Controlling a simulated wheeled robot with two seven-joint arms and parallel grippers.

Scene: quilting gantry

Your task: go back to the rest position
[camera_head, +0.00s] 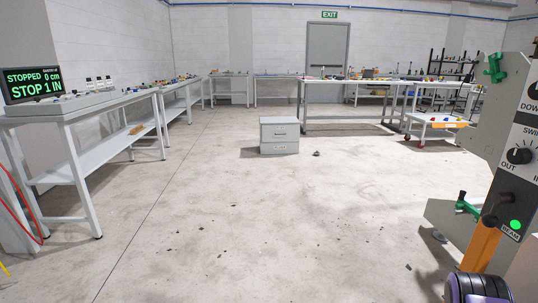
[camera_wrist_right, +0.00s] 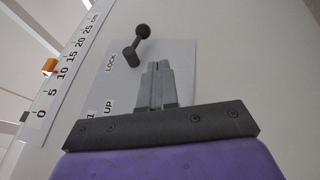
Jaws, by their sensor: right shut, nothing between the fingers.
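My right gripper (camera_wrist_right: 156,72) shows in the right wrist view with its two grey fingers together and nothing between them. It is in front of a pale panel (camera_wrist_right: 205,60). A dark lever with a ball end (camera_wrist_right: 137,45) is just beyond the fingertips, by the word LOCK; a small gap seems to separate them. In the head view a purple and black part of my right arm is at the bottom right corner, but its fingers are not seen there. My left gripper is in neither view.
A grey machine side (camera_head: 490,130) with knobs and a green BEAM light (camera_head: 515,224) stands close at right. A long bench (camera_head: 95,108) with a STOP 1 IN display (camera_head: 35,83) runs along the left. A drawer cabinet (camera_head: 279,135) stands mid-floor. The near floor is largely open, with small scraps.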

